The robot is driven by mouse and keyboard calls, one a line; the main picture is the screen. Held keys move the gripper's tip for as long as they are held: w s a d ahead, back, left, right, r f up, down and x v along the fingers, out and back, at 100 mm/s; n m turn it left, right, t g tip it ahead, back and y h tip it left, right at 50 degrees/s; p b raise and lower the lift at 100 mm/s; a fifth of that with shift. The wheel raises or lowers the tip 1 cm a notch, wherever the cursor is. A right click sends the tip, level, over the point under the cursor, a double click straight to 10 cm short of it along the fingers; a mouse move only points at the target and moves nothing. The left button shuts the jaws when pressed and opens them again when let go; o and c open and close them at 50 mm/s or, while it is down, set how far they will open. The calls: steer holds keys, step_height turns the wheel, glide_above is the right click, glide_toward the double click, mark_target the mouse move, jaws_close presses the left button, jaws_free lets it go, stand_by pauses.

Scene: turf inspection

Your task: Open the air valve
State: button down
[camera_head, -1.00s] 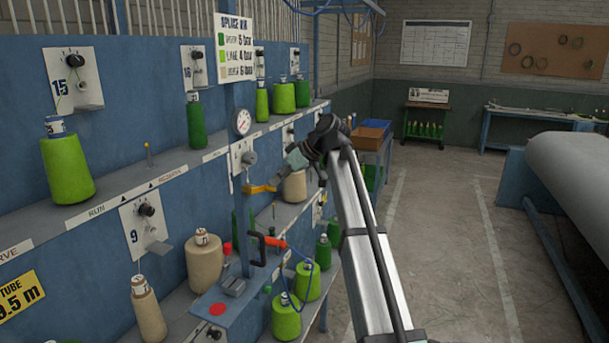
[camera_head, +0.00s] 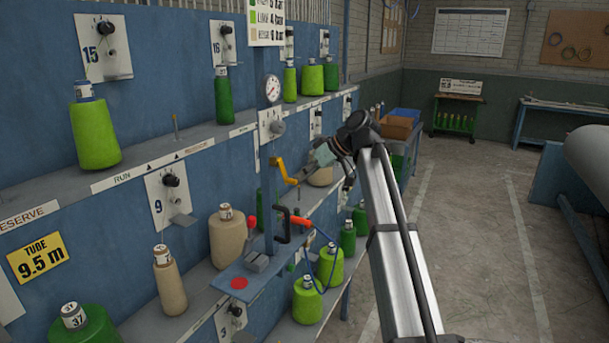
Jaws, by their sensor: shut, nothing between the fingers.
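The yellow valve lever (camera_head: 284,171) is on the blue post, below a round pressure gauge (camera_head: 272,89). It is cranked, sloping down from its upper left end to its right end. My gripper (camera_head: 299,180) comes from the right, with its fingertips at or right beside the lever's right end. I cannot tell whether they touch it. The gripper is shut with nothing held. The valve body behind the lever is too small to make out, and the gauge reading cannot be read.
A red-and-black hand tool (camera_head: 292,222) hangs just below the gripper, with a blue hose. A small blue shelf (camera_head: 245,280) with a red disc juts out below. Yarn cones stand on the rack shelves around. The aisle floor (camera_head: 470,230) at right is clear.

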steer(key=shift+s+a+f+b, duration=0.45)
steer(key=shift+s+f+b, duration=0.1)
steer(key=shift+s+f, duration=0.25)
steer(key=shift+s, duration=0.15)
steer(key=shift+r, duration=0.1)
stand_by(0.6)
steer(key=w+d+r+b, duration=0.2)
steer(key=w+d, duration=0.4)
steer(key=d, duration=0.5)
steer(key=shift+w+r, duration=0.15)
steer(key=shift+r, duration=0.45)
